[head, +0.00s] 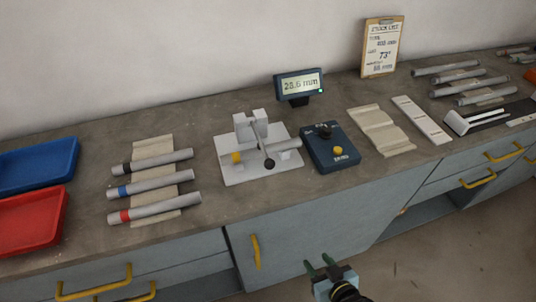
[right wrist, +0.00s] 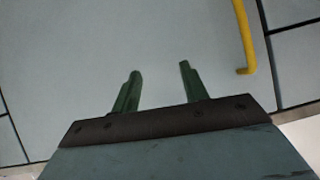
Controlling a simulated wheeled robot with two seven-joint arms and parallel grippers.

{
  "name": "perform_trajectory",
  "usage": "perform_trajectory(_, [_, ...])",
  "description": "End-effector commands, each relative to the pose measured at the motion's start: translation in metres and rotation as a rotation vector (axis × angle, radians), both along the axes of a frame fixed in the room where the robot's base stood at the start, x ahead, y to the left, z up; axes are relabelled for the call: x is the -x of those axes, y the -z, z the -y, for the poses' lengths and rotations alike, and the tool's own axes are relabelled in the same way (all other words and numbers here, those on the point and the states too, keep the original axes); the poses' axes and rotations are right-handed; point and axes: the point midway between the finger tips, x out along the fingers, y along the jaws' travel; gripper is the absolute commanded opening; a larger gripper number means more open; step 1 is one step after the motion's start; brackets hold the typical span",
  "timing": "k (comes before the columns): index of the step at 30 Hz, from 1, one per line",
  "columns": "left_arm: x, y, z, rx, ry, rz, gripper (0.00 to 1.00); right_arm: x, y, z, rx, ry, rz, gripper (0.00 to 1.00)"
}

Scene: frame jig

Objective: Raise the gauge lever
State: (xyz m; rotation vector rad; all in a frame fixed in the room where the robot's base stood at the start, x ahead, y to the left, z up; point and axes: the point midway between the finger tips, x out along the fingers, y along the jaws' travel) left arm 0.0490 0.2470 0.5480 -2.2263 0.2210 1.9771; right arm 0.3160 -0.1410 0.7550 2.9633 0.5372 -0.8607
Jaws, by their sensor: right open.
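The gauge (head: 255,133) is a white block fixture on a pale base plate (head: 232,177), on the workbench. Its lever is a thin dark rod ending in a black ball knob (head: 269,163), which hangs low at the front. A grey cylindrical piece (head: 288,144) sticks out at the fixture's right, and a yellow part (head: 236,157) shows at its left. My right gripper (head: 319,266) is open and empty, in front of the bench and well below the lever. In the right wrist view its two green fingers (right wrist: 160,70) face a plain grey cabinet front. My left gripper is out of view.
A navy box (head: 330,158) with a black and a yellow knob stands right of the gauge. A display (head: 300,84) stands behind. Banded tubes (head: 155,187) lie on a cloth at left, beside blue (head: 38,165) and red trays (head: 30,220). A yellow handle (right wrist: 244,35) is near my gripper.

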Motion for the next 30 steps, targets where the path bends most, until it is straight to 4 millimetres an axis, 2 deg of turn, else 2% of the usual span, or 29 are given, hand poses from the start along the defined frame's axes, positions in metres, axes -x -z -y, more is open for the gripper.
perform_trajectory(1, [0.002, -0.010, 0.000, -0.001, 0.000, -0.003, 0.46, -0.016, -0.050, -0.016, -0.054, -0.020, 0.094, 0.44])
perform_trajectory(3, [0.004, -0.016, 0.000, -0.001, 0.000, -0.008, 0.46, -0.031, -0.105, -0.034, -0.124, -0.042, 0.201, 0.44])
perform_trajectory(6, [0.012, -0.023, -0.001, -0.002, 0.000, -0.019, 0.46, -0.040, -0.170, -0.053, -0.211, -0.067, 0.320, 0.44])
perform_trajectory(9, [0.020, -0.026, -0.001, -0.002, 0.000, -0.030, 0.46, -0.041, -0.215, -0.064, -0.273, -0.084, 0.398, 0.44])
perform_trajectory(10, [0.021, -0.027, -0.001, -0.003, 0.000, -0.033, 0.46, -0.041, -0.224, -0.066, -0.287, -0.087, 0.414, 0.44])
perform_trajectory(13, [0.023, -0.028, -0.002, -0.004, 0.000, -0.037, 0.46, -0.042, -0.243, -0.071, -0.315, -0.094, 0.446, 0.44])
perform_trajectory(17, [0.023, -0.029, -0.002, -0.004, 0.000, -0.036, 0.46, -0.050, -0.248, -0.077, -0.323, -0.095, 0.458, 0.44])
perform_trajectory(30, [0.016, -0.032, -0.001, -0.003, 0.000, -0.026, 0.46, -0.127, -0.247, -0.120, -0.321, -0.095, 0.456, 0.44])
